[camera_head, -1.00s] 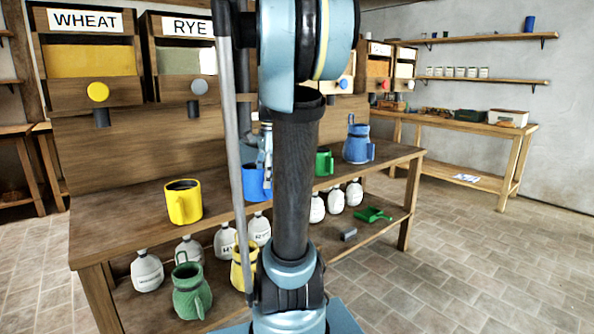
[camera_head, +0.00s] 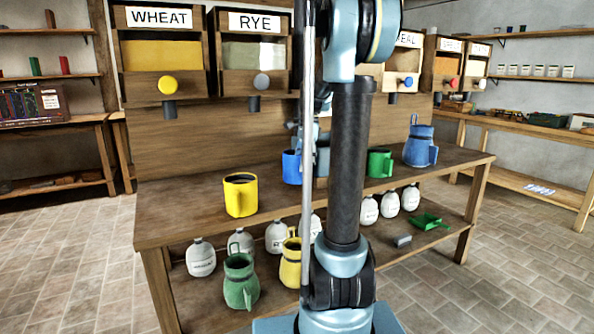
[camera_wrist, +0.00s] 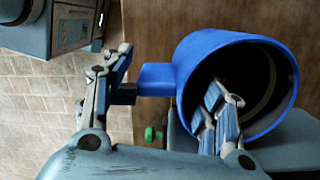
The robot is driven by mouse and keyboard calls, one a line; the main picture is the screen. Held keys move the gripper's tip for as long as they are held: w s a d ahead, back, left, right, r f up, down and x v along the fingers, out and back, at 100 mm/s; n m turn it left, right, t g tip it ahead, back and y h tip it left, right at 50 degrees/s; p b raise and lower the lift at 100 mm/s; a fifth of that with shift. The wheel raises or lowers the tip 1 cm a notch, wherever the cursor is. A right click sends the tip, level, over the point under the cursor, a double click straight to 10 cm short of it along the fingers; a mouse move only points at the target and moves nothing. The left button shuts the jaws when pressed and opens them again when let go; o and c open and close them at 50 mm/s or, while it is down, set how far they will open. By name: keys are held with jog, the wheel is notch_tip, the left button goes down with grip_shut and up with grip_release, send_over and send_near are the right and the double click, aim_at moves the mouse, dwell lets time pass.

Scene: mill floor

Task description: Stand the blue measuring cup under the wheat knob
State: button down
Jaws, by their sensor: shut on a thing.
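The blue measuring cup (camera_head: 291,167) shows behind my arm's column, near the middle of the bench. In the wrist view the blue cup (camera_wrist: 213,57) is large, its dark opening facing the camera. My gripper (camera_wrist: 168,92) is shut on it, with one finger inside the opening and the other outside by the handle. In the head view my gripper (camera_head: 297,136) is partly hidden by my column and a grey rod. The yellow wheat knob (camera_head: 168,85) is on the bin labelled WHEAT at the left, with a dark spout (camera_head: 170,110) below it.
A yellow cup (camera_head: 240,195) stands on the bench (camera_head: 190,221), right of the wheat spout. A green cup (camera_head: 379,163) and a blue jug (camera_head: 420,147) stand farther right. Jugs and white bottles fill the lower shelf. The bench below the wheat spout looks clear.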

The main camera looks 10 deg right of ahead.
jog(key=w, duration=0.1)
jog(key=w+a, duration=0.1)
jog(key=w, duration=0.2)
jog(key=shift+w+a, duration=0.25)
jog(key=shift+w, duration=0.1)
jog(key=shift+w+f, duration=0.15)
jog(key=shift+f, duration=1.6)
jog(key=shift+c, duration=1.8)
grip_release()
